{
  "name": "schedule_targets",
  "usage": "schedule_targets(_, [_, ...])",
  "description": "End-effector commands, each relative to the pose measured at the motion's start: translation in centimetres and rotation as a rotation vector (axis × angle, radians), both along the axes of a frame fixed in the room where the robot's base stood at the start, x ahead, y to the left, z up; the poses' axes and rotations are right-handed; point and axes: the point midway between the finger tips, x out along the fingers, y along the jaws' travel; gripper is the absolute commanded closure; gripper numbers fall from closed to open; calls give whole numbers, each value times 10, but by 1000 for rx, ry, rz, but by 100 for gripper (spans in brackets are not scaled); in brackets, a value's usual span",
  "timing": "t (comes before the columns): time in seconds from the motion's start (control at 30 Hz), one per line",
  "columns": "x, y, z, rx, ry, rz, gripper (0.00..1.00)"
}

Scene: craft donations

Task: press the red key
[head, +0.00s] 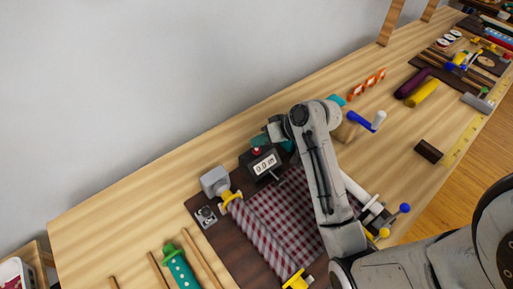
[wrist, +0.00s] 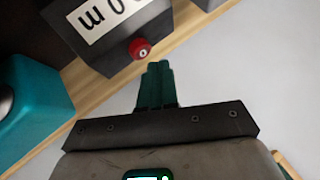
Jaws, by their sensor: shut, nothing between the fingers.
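The red key (head: 256,149) is a small round knob on the top of a dark counter box (head: 257,172) with a white number display. In the wrist view the red key (wrist: 140,48) shows close up, with a pale mark on its face, beside the box's edge (wrist: 115,58). My gripper (wrist: 158,66) is shut and empty. Its green fingertips appear just below and right of the key in the wrist view; I cannot tell whether they touch it. In the head view my wrist is above and behind the box, and the fingers are mostly hidden.
A teal block (wrist: 30,105) stands left of my gripper in the wrist view. A checked cloth (head: 285,225) on a dark board lies in front of the box, with a grey block (head: 215,181) at left.

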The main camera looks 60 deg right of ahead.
Motion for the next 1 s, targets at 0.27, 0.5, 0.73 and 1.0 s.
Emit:
schedule_targets(0.27, [0,0,20,0,0,0,100])
schedule_targets(0.5, [0,0,41,0,0,0,100])
schedule_targets(0.73, [0,0,51,0,0,0,100])
schedule_targets(1.0, [0,0,50,0,0,0,100])
